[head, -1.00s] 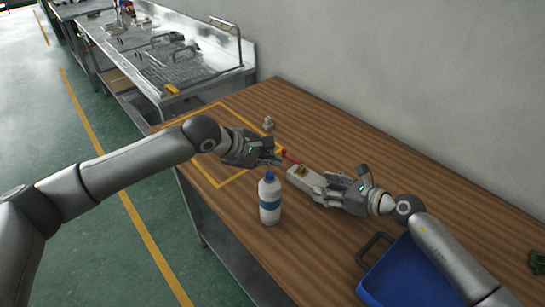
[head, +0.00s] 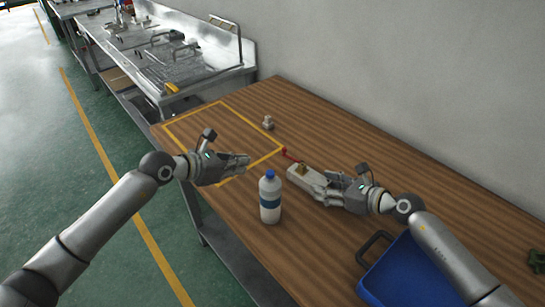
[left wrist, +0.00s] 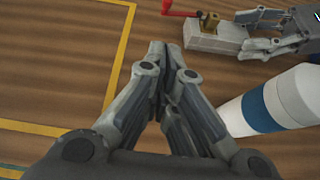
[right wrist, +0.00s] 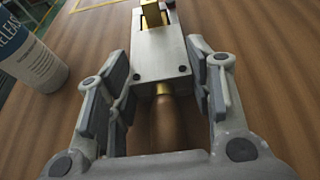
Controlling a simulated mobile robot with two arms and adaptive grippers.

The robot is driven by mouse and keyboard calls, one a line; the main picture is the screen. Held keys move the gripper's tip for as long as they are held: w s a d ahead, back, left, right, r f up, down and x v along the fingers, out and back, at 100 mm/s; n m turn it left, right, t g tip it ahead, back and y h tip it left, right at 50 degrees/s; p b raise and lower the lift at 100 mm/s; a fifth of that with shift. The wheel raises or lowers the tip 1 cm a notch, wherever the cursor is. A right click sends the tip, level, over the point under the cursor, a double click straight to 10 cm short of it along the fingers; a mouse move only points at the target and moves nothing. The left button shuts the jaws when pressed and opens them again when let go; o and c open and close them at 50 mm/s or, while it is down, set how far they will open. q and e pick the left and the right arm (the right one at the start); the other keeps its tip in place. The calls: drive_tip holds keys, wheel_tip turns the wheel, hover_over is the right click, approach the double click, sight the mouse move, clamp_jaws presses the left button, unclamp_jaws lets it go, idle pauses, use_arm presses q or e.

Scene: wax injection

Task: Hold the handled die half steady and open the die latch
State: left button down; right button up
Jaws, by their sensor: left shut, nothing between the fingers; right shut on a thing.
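The die is a pale metal block (head: 303,177) on the wooden table, with a brass-coloured latch piece on top and a red-ended lever (head: 287,152) reaching out at its far left. It also shows in the left wrist view (left wrist: 215,40). My right gripper (head: 325,187) is shut on the handled end of the die; in the right wrist view its fingers flank the block (right wrist: 161,55) and its brown handle (right wrist: 168,122). My left gripper (head: 248,164) is shut and empty, left of the lever and apart from it. Its fingertips meet in the left wrist view (left wrist: 157,52).
A white bottle with a blue cap (head: 270,203) stands in front of the die, between my arms. A blue crate (head: 415,275) is at the front right. A small metal piece (head: 268,122) sits behind. The yellow-taped area (head: 220,102) looks bare.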

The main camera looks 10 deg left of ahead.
use_arm(q)
drive_tip(key=x, duration=0.9)
drive_tip(key=shift+w+d+r, duration=0.1)
drive_tip(key=shift+w+d, duration=0.6)
drive_tip(key=shift+w, duration=0.1)
drive_tip(key=shift+w+d, duration=0.55)
drive_tip(key=shift+w, duration=0.05)
drive_tip(key=shift+w+d, duration=0.2)
drive_tip(key=shift+w, duration=0.3)
drive_tip(key=shift+w+d, duration=0.2)
drive_tip(key=shift+w, duration=0.3)
use_arm(e)
drive_tip(key=shift+s, duration=0.1)
use_arm(q)
drive_tip(key=shift+s, duration=0.1)
use_arm(e)
drive_tip(key=shift+a+f, duration=0.1)
